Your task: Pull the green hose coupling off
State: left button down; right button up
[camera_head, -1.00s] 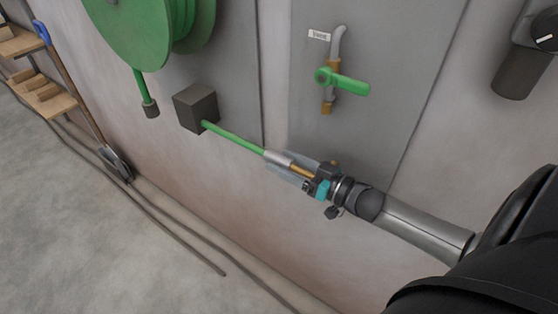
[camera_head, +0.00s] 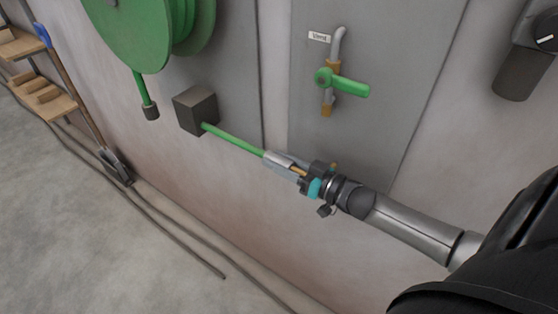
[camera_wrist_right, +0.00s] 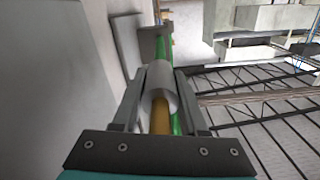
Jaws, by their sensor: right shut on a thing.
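The green hose (camera_head: 232,138) runs from a dark block on the wall down right to its grey coupling (camera_head: 276,157). My right gripper (camera_head: 282,165) is shut around this coupling, its fingers along the sides. In the right wrist view the grey coupling (camera_wrist_right: 158,88) sits between the two fingers. A brass piece (camera_wrist_right: 160,120) shows at its near end, toward my palm, and green hose (camera_wrist_right: 162,50) shows beyond. My left gripper is not in view.
The dark block (camera_head: 196,108) and a green hose reel (camera_head: 130,35) are on the wall at left. A brass tap with a green lever (camera_head: 350,86) is above my gripper. A shovel (camera_head: 115,165) leans at left. Dark cables (camera_head: 185,240) lie along the floor.

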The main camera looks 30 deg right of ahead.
grip_shut()
dwell(0.8)
